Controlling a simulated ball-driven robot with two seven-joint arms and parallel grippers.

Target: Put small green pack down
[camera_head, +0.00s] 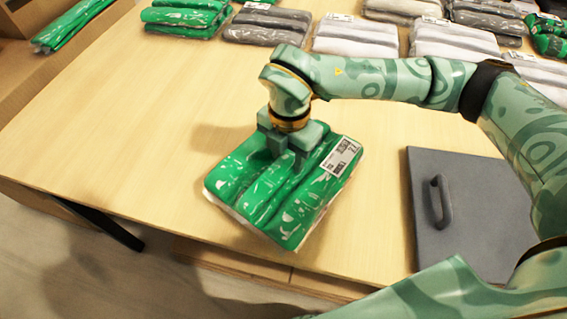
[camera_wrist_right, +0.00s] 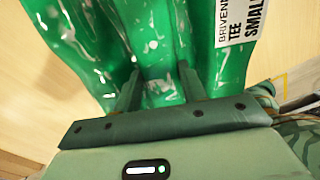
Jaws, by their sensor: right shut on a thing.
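The small green pack (camera_head: 270,200) is a plastic-wrapped folded green garment with a white label at its upper right corner. My right gripper (camera_head: 283,150) is shut on it from above, near its back edge. A shadow lies on the table to the left of the pack; whether the pack touches the table I cannot tell. In the right wrist view the two fingers pinch a fold of the green pack (camera_wrist_right: 160,50), and the label reads "TEE SMALL". My left gripper is not in view.
A grey panel with a handle (camera_head: 470,245) lies at the right of the wooden table (camera_head: 110,120). Several green, grey and white packs (camera_head: 355,38) lie along the back.

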